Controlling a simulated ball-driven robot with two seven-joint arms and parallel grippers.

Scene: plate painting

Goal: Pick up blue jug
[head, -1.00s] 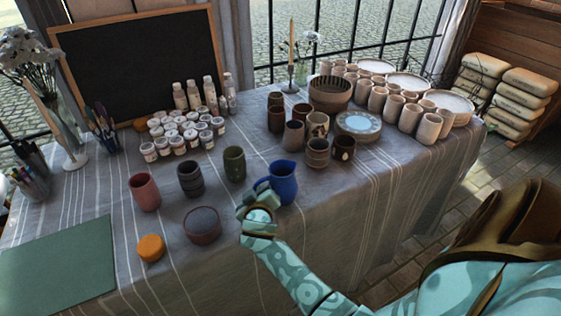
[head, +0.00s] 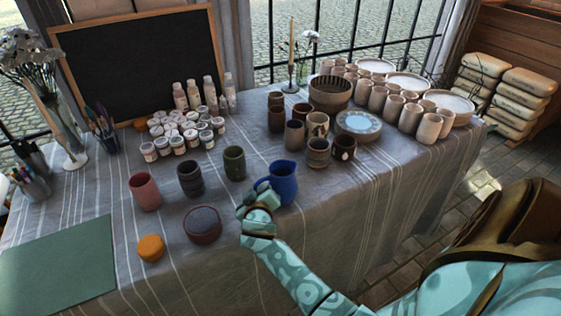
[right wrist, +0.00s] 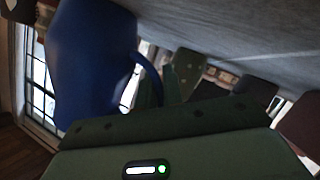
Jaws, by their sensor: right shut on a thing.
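The blue jug (head: 283,182) stands upright near the front edge of the cloth-covered table (head: 330,215) in the head view. My right gripper (head: 257,197) is at its left side, by the handle, and is shut on it. In the right wrist view the jug (right wrist: 88,65) fills the upper left, with its handle (right wrist: 150,80) running down to the gripper's fingers. The exact contact between fingers and handle is partly hidden. My left gripper is not in view.
A green cup (head: 234,163), a dark cup (head: 190,179) and a pink cup (head: 145,192) stand left of the jug. A dark red bowl (head: 202,225) and orange sponge (head: 151,248) lie nearer. Brown cups (head: 318,152) stand behind right. A green mat (head: 60,270) lies front left.

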